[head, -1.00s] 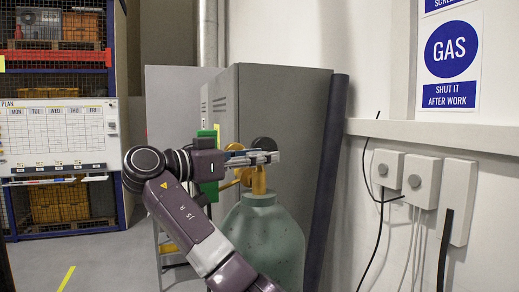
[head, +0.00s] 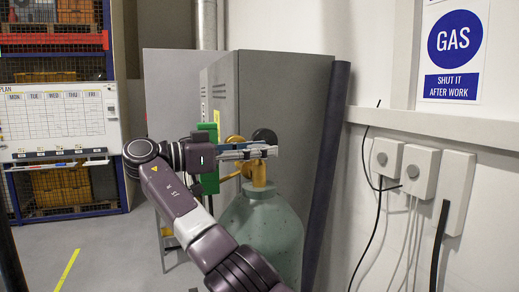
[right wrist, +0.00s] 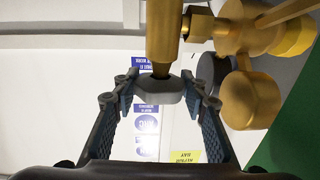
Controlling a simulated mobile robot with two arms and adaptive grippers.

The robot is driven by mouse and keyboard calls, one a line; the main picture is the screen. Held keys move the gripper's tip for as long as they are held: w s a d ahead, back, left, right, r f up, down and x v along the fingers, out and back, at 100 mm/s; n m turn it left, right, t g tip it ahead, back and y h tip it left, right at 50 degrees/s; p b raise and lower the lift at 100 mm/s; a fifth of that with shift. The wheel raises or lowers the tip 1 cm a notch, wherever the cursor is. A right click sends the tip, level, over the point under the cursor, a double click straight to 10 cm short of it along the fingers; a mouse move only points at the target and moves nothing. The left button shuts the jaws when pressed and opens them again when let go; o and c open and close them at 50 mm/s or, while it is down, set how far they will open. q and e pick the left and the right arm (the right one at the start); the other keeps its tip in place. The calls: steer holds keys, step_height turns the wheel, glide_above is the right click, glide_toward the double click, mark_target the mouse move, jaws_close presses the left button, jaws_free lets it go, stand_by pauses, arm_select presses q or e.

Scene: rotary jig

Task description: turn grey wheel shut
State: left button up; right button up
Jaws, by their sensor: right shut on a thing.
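The grey wheel (right wrist: 162,88) sits on the end of a brass valve stem (right wrist: 165,35) in the right wrist view. My right gripper (right wrist: 160,80) has its fingertips on either side of it and is shut on it. In the head view my right gripper (head: 268,151) reaches in from the left at the top of the brass valve (head: 259,174), and its fingers hide the wheel there. The valve tops a pale green gas cylinder (head: 262,225), which stands upright. My left gripper is not in view.
Round gauges (right wrist: 250,100) on brass fittings are close beside the gripper. A green panel (head: 210,160) is behind the wrist. A grey cabinet (head: 290,100) and a dark post (head: 325,170) stand behind the cylinder. Wall boxes (head: 420,172) with cables are at the right.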

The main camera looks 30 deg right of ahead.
steer(key=o, duration=1.2)
steer(key=shift+c, duration=0.2)
